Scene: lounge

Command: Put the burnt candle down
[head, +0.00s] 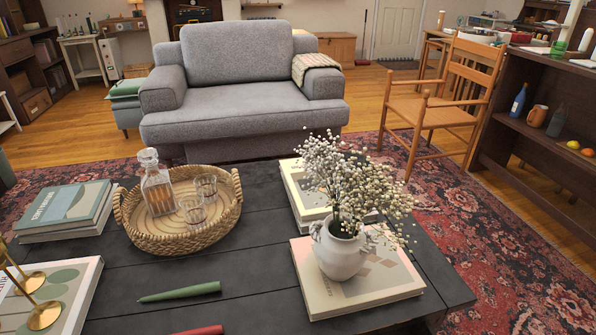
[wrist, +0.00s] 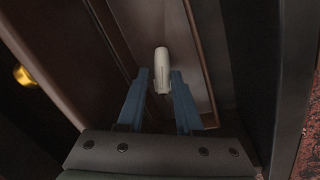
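My gripper (wrist: 161,80) shows only in the wrist view, with its two blue fingers on either side of a short, pale, off-white stub, which looks like the burnt candle (wrist: 162,66). The fingers appear shut on it, and its rounded end sticks out beyond the fingertips. Its wick and any burn marks are too small to make out. The head view shows neither my gripper nor this stub. There, a green candle (head: 180,291) and a red candle (head: 200,330) lie on the dark coffee table (head: 255,262).
Brown wooden panels and a brass knob (wrist: 25,77) are close around my gripper. The coffee table also bears a wicker tray (head: 228,217), books (head: 67,208) and a vase of white flowers (head: 341,253). A shelf unit (head: 512,128) stands at the right.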

